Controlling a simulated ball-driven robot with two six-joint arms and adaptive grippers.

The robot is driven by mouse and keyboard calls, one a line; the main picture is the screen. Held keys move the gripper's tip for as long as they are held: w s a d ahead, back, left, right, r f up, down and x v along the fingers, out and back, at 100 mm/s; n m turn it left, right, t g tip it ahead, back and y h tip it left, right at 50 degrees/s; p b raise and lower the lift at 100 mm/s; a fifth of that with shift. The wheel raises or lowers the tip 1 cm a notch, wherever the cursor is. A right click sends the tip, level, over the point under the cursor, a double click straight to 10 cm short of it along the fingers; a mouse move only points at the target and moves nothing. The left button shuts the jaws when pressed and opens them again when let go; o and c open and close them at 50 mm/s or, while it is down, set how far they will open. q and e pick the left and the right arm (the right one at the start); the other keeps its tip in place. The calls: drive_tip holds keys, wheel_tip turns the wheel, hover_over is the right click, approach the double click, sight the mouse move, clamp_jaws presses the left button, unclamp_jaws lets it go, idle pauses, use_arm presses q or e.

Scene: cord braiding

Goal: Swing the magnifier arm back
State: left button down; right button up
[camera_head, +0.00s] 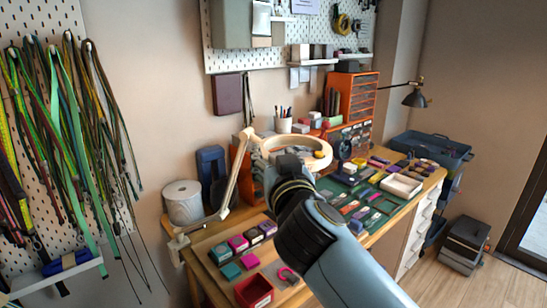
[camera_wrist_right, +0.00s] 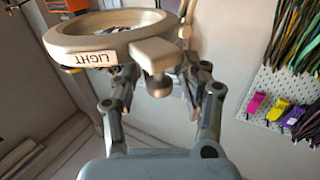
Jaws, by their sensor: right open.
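The magnifier arm (camera_head: 236,175) is a beige jointed arm on the bench's left edge. It bends at a high elbow and carries a round lamp head (camera_head: 320,155) over the bench. In the right wrist view the ring-shaped head (camera_wrist_right: 95,38) bears a LIGHT label, with a pale block and small knob (camera_wrist_right: 155,55) at its near side. My right gripper (camera_wrist_right: 160,75) is open, one finger on each side of the block and knob. Whether either finger touches them is unclear. In the head view my own wrist hides the fingers. My left gripper is not in view.
The bench (camera_head: 205,245) holds several small coloured boxes, a red bin (camera_head: 254,290) and a white roll (camera_head: 183,202). Orange drawers (camera_head: 352,97) and a black desk lamp (camera_head: 414,98) stand behind. Cords (camera_head: 75,130) hang on the left pegboard.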

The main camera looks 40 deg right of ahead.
drive_tip(key=shift+s+r, duration=0.1)
drive_tip(key=shift+s, duration=0.05)
drive_tip(key=shift+c, duration=0.3)
clamp_jaws()
drive_tip(key=shift+w+a, duration=0.1)
drive_tip(key=shift+w, duration=0.15)
